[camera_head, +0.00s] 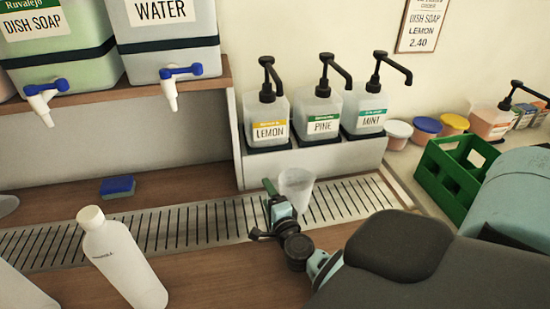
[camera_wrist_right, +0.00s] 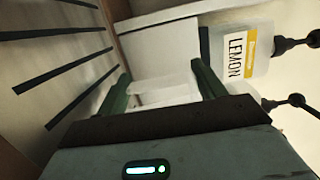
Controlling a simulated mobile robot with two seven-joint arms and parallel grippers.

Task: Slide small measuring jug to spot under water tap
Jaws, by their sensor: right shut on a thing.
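The small measuring jug (camera_head: 297,187) is a clear, translucent cup standing upright on the slotted drain strip, in front of the pump-bottle shelf. My right gripper (camera_head: 274,202) is at its left side in the head view and is shut on it. In the right wrist view the pale jug (camera_wrist_right: 163,92) sits between the two green fingers (camera_wrist_right: 162,86). The water tap (camera_head: 180,78) has a blue handle and a white spout, and sits at the base of the drum labelled WATER (camera_head: 165,35), up and to the left of the jug. My left gripper is not in view.
The drain strip (camera_head: 160,224) runs clear under the water tap. A white bottle (camera_head: 122,258) stands at the front left, and a blue sponge (camera_head: 118,187) lies behind the strip. Pump bottles (camera_head: 266,120) stand on the shelf behind. A green crate (camera_head: 443,190) is at right.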

